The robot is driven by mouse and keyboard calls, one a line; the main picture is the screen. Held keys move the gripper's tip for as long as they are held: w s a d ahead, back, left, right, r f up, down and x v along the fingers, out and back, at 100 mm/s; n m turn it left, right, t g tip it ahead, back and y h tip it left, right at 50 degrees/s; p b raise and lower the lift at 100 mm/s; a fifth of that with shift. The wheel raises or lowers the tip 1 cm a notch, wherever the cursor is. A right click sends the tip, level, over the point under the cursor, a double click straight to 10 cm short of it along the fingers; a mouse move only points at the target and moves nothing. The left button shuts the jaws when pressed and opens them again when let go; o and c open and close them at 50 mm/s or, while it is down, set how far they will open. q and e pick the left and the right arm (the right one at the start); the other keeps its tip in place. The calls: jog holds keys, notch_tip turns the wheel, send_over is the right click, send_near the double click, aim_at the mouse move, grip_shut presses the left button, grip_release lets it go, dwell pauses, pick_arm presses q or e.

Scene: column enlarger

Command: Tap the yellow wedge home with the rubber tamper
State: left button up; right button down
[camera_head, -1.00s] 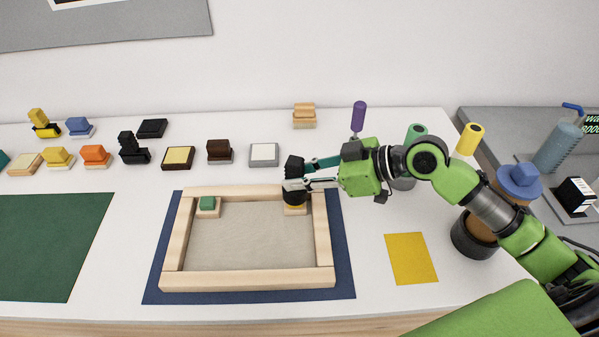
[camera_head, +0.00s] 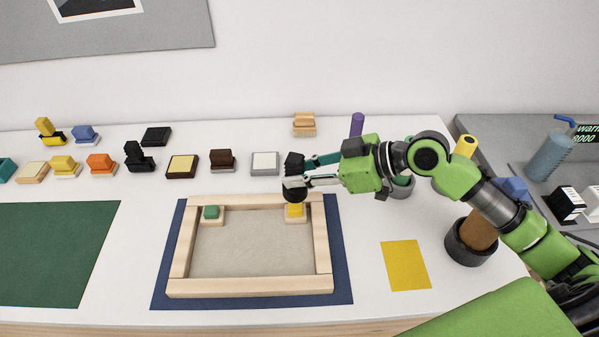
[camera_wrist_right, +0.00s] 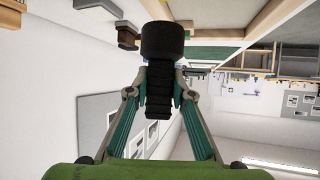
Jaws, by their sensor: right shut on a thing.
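My right gripper (camera_head: 303,182) is shut on the black rubber tamper (camera_head: 293,187) and holds it upright, head down, at the far right corner of the wooden frame (camera_head: 250,285). In the right wrist view the fingers of my gripper (camera_wrist_right: 159,95) close on the tamper's ribbed handle, with its round head (camera_wrist_right: 162,40) beyond. The yellow wedge (camera_head: 296,210) sits on a light wooden block in that corner, just below the tamper head in the picture. The head hides part of its top; I cannot tell whether they touch. My left gripper is out of view.
A green piece (camera_head: 211,212) sits in the frame's far left corner. The frame lies on a dark blue mat (camera_head: 343,270). Several coloured blocks stand behind it. A purple-handled tool (camera_head: 357,124) and a dark pot (camera_head: 470,246) are near my right arm. A yellow sheet (camera_head: 406,265) lies right.

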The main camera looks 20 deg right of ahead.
aim_at(299, 158)
jog(key=c, duration=2.4)
grip_release()
jog(key=shift+r, duration=0.1)
grip_shut()
jog(key=shift+r+p, duration=2.65)
jog(key=shift+r, duration=0.4)
jog(key=shift+f, duration=0.1)
jog(key=shift+f+b, duration=2.25)
jog(key=shift+f, duration=0.7)
